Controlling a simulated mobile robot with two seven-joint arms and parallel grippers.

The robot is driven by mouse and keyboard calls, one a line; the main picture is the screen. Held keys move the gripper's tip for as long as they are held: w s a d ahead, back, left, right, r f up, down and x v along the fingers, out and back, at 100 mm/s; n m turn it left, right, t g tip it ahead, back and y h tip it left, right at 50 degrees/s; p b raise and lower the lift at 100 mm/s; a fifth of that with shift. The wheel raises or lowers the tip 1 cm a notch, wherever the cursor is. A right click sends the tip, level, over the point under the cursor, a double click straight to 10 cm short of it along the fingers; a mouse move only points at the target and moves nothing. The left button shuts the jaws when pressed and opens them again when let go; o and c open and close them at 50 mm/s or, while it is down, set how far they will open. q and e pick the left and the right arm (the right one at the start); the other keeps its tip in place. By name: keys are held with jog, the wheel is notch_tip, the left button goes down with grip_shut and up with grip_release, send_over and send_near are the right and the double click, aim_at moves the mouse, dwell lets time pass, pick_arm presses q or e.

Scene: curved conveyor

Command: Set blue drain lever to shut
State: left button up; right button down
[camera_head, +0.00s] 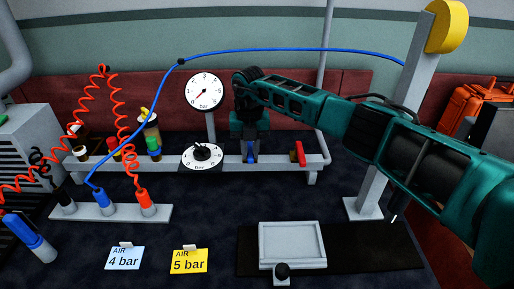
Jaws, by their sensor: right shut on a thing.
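The blue drain lever (250,156) is on the grey rail at the back, right of the lower round dial. Only a small blue part shows below my right gripper; the rest is hidden behind the fingers. My right gripper (251,148) reaches in from the right, points down over the rail and is shut on the blue lever. The lever's exact angle cannot be told. My left gripper is not in view.
A red lever (299,153) stands just right on the same rail (276,164). An upper gauge (205,92) and a lower dial (202,156) are to the left. A grey tray (292,225), yellow card (189,262) and light blue card (124,258) lie in front.

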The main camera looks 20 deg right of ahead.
aim_at(249, 154)
jog(key=shift+a+r+m, duration=0.1)
jog(key=shift+m, duration=0.2)
jog(key=shift+w, duration=0.1)
jog(key=c, duration=1)
grip_release()
jog(key=shift+c, duration=0.2)
notch_tip(249, 154, up, 13)
